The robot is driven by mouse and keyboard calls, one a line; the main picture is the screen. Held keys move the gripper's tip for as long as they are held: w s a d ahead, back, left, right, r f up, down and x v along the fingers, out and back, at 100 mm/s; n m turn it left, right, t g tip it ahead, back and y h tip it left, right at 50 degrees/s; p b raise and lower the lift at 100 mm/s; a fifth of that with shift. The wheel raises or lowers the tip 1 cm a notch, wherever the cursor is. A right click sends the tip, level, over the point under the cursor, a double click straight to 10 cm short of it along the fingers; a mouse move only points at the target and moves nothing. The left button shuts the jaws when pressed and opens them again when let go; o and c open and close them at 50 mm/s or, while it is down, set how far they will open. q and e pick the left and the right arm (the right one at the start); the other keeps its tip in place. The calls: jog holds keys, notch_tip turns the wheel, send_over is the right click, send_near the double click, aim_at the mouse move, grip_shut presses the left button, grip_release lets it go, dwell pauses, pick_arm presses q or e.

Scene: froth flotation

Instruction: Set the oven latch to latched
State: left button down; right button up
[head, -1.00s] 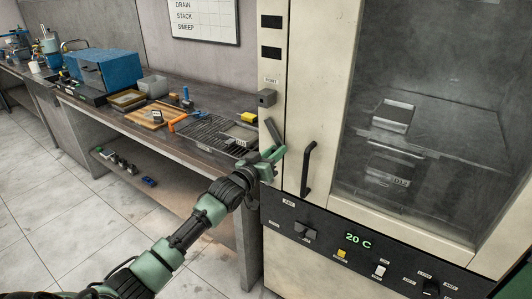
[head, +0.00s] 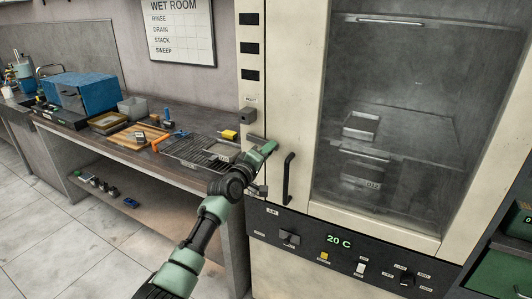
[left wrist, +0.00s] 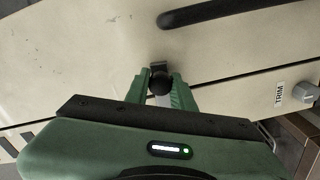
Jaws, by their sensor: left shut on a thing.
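The oven (head: 300,110) is a tall cream cabinet with a glass door and a dark vertical door handle (head: 287,178). My left gripper (head: 264,153) is at the oven's left front edge, left of that handle. In the left wrist view its green fingers (left wrist: 160,88) are shut on the dark rounded end of the oven latch (left wrist: 160,83). A short dark bar, apparently part of the latch, shows above the gripper in the head view. The fingers hide much of the latch, and I cannot tell its setting. My right gripper is out of view.
The oven's control panel (head: 330,250) reads 20 C and has several knobs. The bench (head: 120,150) at left holds a wire rack (head: 185,152), a wooden board (head: 138,137) and a blue box (head: 85,92). The floor (head: 60,235) at front left is clear.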

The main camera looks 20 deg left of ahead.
pick_arm(q)
jog(key=shift+a+r+n+p, duration=0.1)
jog(key=shift+r+n+p, duration=0.25)
jog(key=shift+r+n, duration=0.3)
jog(key=c, duration=1.2)
grip_release()
jog(key=shift+f, duration=0.1)
jog(key=s, duration=0.5)
jog(key=s+b, duration=0.1)
jog(key=s, duration=0.1)
jog(key=shift+s+a, duration=0.3)
jog(key=shift+s, duration=0.1)
